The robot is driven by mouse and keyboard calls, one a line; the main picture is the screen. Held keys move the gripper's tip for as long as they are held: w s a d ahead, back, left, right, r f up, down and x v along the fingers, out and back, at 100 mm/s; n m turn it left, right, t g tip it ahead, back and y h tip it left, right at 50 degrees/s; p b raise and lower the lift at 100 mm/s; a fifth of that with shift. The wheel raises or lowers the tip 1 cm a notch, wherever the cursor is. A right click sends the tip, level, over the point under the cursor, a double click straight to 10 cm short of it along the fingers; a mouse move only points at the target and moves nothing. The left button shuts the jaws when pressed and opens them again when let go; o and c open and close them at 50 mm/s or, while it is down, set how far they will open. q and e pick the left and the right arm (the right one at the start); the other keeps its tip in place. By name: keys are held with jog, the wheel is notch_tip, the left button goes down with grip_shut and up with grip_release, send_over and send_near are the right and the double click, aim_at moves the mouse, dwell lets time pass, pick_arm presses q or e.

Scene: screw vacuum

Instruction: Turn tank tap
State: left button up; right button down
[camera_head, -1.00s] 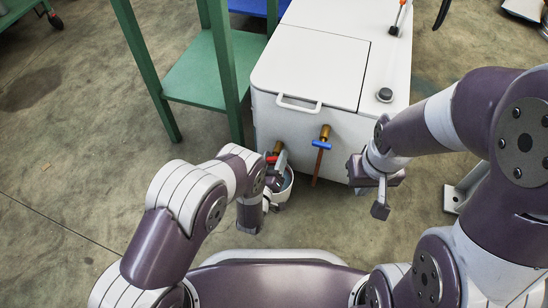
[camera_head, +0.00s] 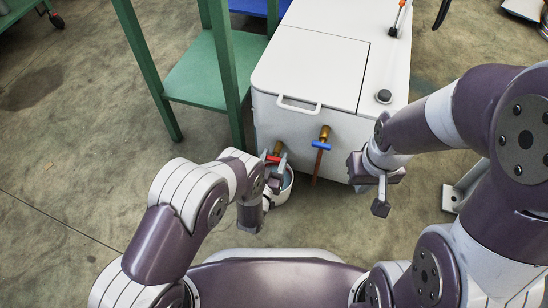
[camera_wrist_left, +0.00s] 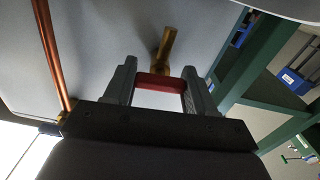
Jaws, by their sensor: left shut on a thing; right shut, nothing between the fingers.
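The white tank (camera_head: 290,118) stands in front of me in the head view. On its front a brass tap (camera_head: 278,147) has a red handle (camera_head: 272,159), and a second brass tap has a blue handle (camera_head: 321,146). My left gripper (camera_head: 274,163) is shut on the red handle. In the left wrist view the red handle (camera_wrist_left: 160,82) lies across between the two fingers of the left gripper (camera_wrist_left: 160,85), with the brass spout (camera_wrist_left: 165,48) beyond. My right gripper (camera_head: 381,200) is shut and empty, right of the taps and apart from the tank.
A copper pipe (camera_head: 317,168) hangs below the blue tap. A green table (camera_head: 205,70) stands close on the left. A metal bracket (camera_head: 453,198) lies on the floor at right.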

pick_arm(q)
jog(key=shift+m, duration=0.6)
pick_arm(e)
jog(key=shift+r, duration=0.1)
pick_arm(q)
jog(key=o, duration=1)
jog(key=shift+o, duration=0.2)
jog(key=shift+s+f, duration=0.1)
pick_arm(e)
jog(key=shift+s, duration=0.1)
